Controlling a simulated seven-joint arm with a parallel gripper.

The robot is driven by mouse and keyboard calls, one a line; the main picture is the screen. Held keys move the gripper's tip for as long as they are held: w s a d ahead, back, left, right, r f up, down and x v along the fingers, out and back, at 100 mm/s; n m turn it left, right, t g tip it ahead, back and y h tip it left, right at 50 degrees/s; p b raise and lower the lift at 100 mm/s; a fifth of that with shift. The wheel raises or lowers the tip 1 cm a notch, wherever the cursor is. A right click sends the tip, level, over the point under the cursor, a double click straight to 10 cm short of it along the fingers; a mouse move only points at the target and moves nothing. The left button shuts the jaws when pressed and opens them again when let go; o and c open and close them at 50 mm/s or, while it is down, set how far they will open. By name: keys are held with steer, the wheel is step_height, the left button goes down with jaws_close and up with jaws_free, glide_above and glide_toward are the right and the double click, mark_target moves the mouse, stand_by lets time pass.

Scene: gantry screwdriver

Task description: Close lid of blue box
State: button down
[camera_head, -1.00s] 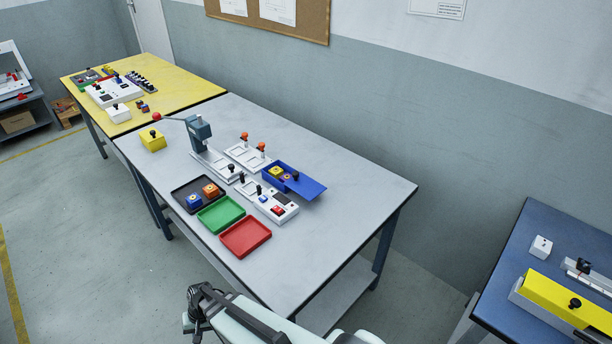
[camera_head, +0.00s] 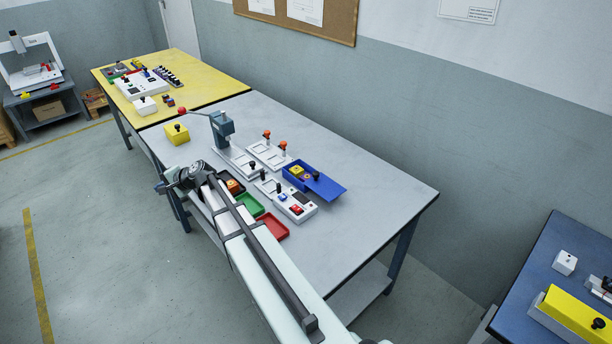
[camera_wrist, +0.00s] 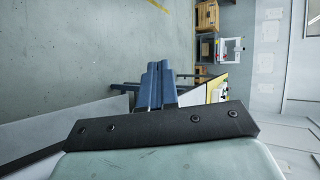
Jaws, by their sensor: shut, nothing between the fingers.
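The blue box (camera_head: 289,177) sits on the grey table, toward its far side. Its flat blue lid (camera_head: 329,187) with a black knob (camera_head: 316,175) is slid out to the right, overhanging that side. The left part of the box is open, showing a yellow block (camera_head: 297,170) and a smaller purplish piece. My gripper (camera_head: 161,187) is at the near left edge of the table, well left of the box and apart from it. In the wrist view its blue fingers (camera_wrist: 158,85) are together and empty. The box is not in the wrist view.
My arm partly covers the black, green (camera_head: 250,205) and red (camera_head: 273,226) trays. A white switch panel (camera_head: 289,202) lies just in front of the box. A press with a red-knobbed lever (camera_head: 222,128) and a yellow block (camera_head: 176,134) stand to the left. The table's right end is clear.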

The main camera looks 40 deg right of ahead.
steer(key=s+d+r, duration=0.1)
steer(key=d+r, duration=0.1)
steer(key=d, duration=0.4)
steer(key=s+d+r, duration=0.2)
steer(key=d, duration=0.4)
step_height(320, 180, up, 2)
steer(key=m+h, duration=0.2)
steer(key=h, duration=0.2)
glide_above(330, 186)
steer(key=w+a, duration=0.6)
steer(key=w, duration=0.1)
steer(key=s+d+g, duration=0.1)
steer(key=s+d, duration=0.3)
steer(key=s, duration=0.4)
steer(key=s+d, duration=0.4)
steer(key=s, duration=0.4)
steer(key=shift+h, duration=0.4)
steer(key=x, duration=0.8)
steer(key=shift+w+f, duration=0.1)
steer(key=shift+f, duration=0.3)
steer(key=w, duration=0.3)
steer(key=shift+a+f, duration=0.25)
steer(key=shift+a, duration=0.15)
steer(key=shift+w+a, duration=0.2)
steer(key=shift+w, duration=0.5)
